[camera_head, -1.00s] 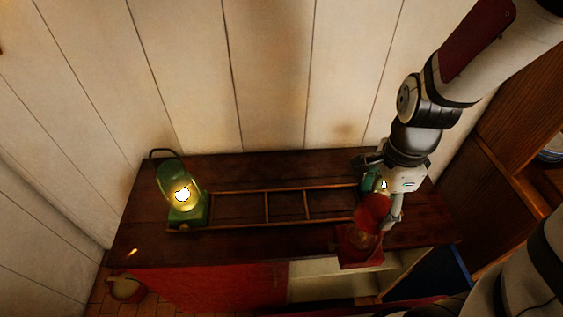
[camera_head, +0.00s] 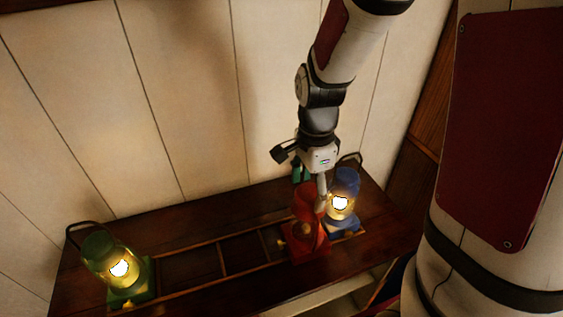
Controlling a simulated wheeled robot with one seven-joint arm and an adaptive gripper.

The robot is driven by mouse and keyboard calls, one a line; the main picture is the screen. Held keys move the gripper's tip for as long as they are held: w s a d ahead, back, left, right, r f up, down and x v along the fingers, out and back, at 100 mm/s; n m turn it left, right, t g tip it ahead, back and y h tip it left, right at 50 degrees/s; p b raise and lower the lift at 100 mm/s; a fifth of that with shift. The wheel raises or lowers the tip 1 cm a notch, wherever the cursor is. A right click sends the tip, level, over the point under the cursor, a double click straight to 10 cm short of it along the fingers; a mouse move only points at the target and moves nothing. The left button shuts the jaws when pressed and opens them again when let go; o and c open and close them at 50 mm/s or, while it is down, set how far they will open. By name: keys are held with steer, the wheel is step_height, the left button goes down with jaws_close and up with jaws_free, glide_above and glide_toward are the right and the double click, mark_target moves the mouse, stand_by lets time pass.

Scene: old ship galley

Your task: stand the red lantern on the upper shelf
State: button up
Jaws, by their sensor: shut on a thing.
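I cannot tell whether the lantern's base touches the top. A lit blue lantern (camera_head: 343,205) stands close to its right. A lit green lantern (camera_head: 116,268) stands at the left end of the rack. I cannot make out the upper shelf for certain.
The rack (camera_head: 222,260) has empty slots between the green and red lanterns. A white panelled wall (camera_head: 190,100) rises behind the cabinet top (camera_head: 185,212). A pale open compartment (camera_head: 330,297) shows below the front edge.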

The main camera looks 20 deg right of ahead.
steer(key=w, duration=0.5)
steer(key=shift+w+a+f, duration=0.15)
steer(key=shift+w+f, duration=0.1)
steer(key=shift+w, duration=0.15)
steer(key=shift+f, duration=1.85)
steer(key=o, duration=1.9)
steer(key=shift+o, duration=0.2)
